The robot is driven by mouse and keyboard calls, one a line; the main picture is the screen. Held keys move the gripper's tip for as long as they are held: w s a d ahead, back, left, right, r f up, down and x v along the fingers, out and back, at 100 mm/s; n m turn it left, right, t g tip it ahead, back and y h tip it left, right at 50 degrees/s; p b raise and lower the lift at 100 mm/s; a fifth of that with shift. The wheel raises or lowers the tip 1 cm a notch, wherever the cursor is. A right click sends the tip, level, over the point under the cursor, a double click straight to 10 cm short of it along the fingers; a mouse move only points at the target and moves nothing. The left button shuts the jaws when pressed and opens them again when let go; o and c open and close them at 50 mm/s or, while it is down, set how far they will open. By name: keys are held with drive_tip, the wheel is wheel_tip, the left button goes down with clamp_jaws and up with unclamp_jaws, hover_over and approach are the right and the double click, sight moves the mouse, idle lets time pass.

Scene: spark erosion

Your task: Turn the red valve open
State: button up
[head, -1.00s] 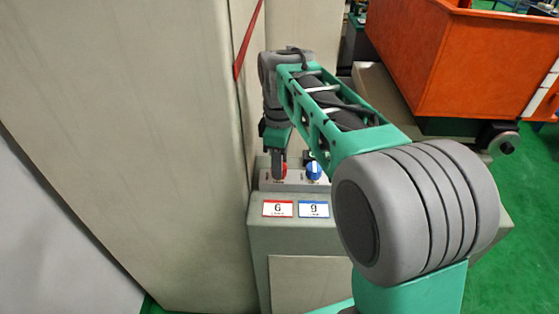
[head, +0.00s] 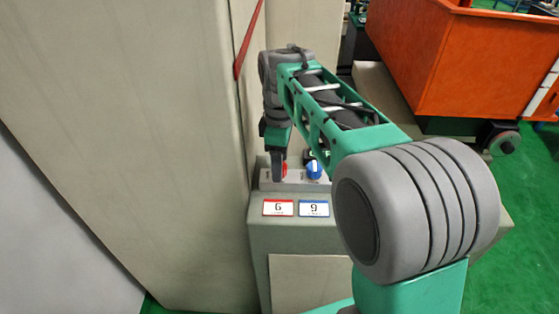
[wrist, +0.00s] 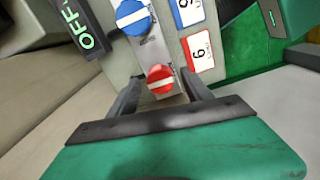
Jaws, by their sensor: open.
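The red valve (wrist: 160,79) is a round knob with a white bar across its face, on a grey panel. In the wrist view it appears between the two fingertips of my gripper (wrist: 161,75), which are spread apart with nothing held. I cannot tell whether a finger touches it. In the head view my gripper (head: 277,166) points down at the panel, and its finger hides part of the red valve (head: 285,169).
A blue knob (head: 314,169) with a white bar sits just right of the red valve. Labels "6" (head: 278,208) and "9" (head: 314,208) are on the box front. A tall beige cabinet (head: 130,120) stands close on the left. An orange bin (head: 460,60) is behind right.

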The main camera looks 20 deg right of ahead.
drive_tip(key=shift+r, duration=0.1)
wheel_tip(320, 180, up, 8)
drive_tip(key=shift+f, duration=0.2)
idle(0.4)
